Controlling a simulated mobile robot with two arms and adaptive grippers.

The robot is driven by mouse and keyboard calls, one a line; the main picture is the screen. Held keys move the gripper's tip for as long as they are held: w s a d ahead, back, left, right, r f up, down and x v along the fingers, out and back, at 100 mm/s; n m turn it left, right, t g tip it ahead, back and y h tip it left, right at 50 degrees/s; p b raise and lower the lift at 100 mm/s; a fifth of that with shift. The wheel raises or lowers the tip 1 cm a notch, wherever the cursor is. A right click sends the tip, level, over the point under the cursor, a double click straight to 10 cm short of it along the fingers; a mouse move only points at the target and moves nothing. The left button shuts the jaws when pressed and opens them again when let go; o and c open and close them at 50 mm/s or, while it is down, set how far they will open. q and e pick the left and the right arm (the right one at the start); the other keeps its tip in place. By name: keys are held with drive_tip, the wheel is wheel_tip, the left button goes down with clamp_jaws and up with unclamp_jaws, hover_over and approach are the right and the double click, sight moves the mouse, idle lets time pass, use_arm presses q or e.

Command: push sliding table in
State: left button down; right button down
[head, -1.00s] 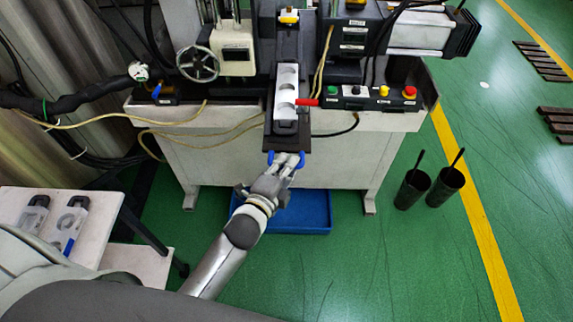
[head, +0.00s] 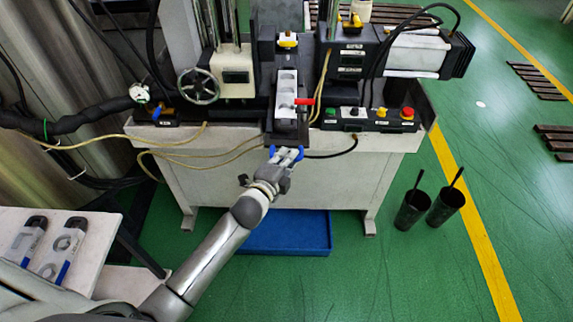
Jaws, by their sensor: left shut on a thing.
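The sliding table (head: 279,140) is a dark narrow slide running front to back on the machine, with its front end at the bench edge. A light grey mould (head: 286,94) with round hollows lies on it, and a red handle (head: 304,101) sticks out to its right. A blue handle (head: 272,150) is at the slide's front end. My left gripper (head: 285,155) is at this handle, its fingers shut on it. The fingers partly hide the handle. My right gripper is not in view.
The machine bench carries a handwheel (head: 198,86) at left and a button box (head: 368,118) at right. A blue tray (head: 287,232) lies on the floor below. Two black cups (head: 412,209) stand on the right. A white side table (head: 90,234) holds two more moulds.

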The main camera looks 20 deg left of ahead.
use_arm(q)
drive_tip(key=c, duration=1.5)
unclamp_jaws()
drive_tip(key=shift+o, duration=0.2)
drive_tip(key=v, duration=1.2)
drive_tip(key=shift+d, duration=0.1)
